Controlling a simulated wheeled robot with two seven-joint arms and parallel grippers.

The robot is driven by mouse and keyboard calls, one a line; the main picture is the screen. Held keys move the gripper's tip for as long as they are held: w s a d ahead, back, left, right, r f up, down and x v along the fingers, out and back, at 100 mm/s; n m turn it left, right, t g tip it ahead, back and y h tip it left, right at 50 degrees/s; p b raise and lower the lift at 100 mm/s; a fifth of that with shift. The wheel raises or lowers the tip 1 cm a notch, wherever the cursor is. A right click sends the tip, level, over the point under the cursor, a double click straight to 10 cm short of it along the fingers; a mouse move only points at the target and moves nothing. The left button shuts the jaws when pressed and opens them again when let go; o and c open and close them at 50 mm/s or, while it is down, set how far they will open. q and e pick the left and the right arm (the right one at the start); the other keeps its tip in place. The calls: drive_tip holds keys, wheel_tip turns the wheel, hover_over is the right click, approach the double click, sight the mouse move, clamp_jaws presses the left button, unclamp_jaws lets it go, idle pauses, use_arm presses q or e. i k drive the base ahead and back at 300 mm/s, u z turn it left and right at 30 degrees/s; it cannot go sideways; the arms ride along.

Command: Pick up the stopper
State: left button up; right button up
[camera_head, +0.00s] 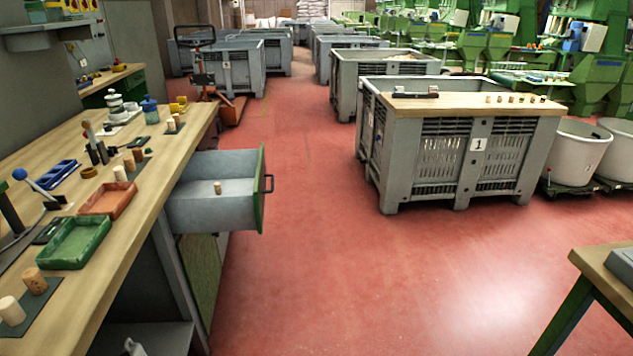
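Several cork stoppers are in view, and I cannot tell which one the task means. One small stopper (217,188) stands upright in the open grey drawer (212,213) of the left workbench. A brown stopper (34,281) and a pale stopper (11,311) stand on a dark mat at the bench's near end. Farther along the bench stand another pale stopper (120,174) and a brown stopper (138,155). A row of small stoppers (513,99) stands on the board across the grey crate. Neither of my grippers is in view.
The workbench (118,235) carries a green tray (74,243), an orange tray (107,199), a blue tray (56,174) and tools. The drawer juts into the aisle. The grey crate (460,150) stands right of centre. The red floor (320,260) between is clear.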

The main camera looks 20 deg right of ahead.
sight(216, 185)
drive_tip(key=z, duration=0.15)
drive_tip(key=i, duration=0.5)
drive_tip(key=z, duration=1.55)
drive_tip(key=i, duration=2.6)
drive_tip(key=u, duration=3.35)
drive_tip(key=i, duration=0.5)
drive_tip(key=u, duration=0.1)
